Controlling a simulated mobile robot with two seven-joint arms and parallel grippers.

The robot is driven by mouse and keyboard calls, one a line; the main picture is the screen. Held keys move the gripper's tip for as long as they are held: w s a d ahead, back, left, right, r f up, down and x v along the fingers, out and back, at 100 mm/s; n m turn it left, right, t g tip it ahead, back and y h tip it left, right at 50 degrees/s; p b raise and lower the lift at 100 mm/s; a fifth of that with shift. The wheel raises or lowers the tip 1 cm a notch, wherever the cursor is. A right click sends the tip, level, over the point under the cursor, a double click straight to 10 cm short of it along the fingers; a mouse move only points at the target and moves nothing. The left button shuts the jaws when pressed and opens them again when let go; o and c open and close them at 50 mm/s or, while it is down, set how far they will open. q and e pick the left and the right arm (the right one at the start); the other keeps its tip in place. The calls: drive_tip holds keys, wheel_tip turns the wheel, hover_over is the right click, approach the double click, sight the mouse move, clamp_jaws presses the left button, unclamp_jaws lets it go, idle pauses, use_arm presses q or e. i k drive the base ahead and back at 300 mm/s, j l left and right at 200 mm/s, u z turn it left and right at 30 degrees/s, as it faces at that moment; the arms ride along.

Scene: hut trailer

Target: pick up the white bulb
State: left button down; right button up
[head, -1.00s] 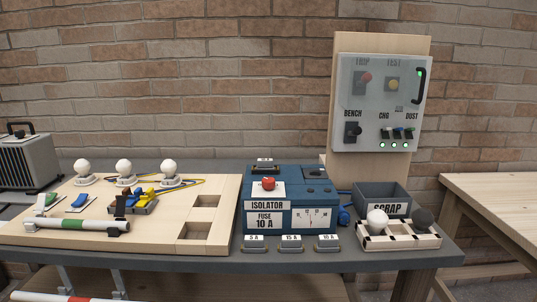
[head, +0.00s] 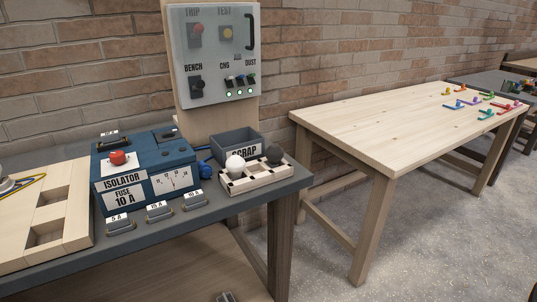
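A white bulb (head: 235,163) stands upright in the left part of a pale wooden rack (head: 256,183) on the dark bench top. A dark bulb (head: 274,153) stands in the same rack, to its right. The white bulb's base is hidden inside the rack. Neither of my grippers can be made out in the head view, and nothing is touching the bulb.
A grey SCRAP bin (head: 236,143) stands close behind the rack. The blue isolator box (head: 146,172) is to the left, with several labelled fuses (head: 159,212) before it. A wooden table (head: 400,130) stands right, across a floor gap. A small grey piece (head: 225,297) at the bottom edge is unclear.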

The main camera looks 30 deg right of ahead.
sight(274, 153)
drive_tip(key=l+u, duration=0.2)
drive_tip(key=u, duration=0.25)
drive_tip(key=l+u, duration=0.15)
drive_tip(key=u, duration=0.3)
drive_tip(key=k+l+u, duration=0.1)
drive_tip(key=l+u, duration=0.2)
drive_tip(key=k+l+u, duration=0.25)
drive_tip(key=l, duration=0.25)
drive_tip(key=k+l, duration=0.1)
drive_tip(key=l, duration=0.2)
drive_tip(key=k+l+u, duration=0.15)
drive_tip(key=k+l, duration=0.1)
drive_tip(key=l, duration=0.3)
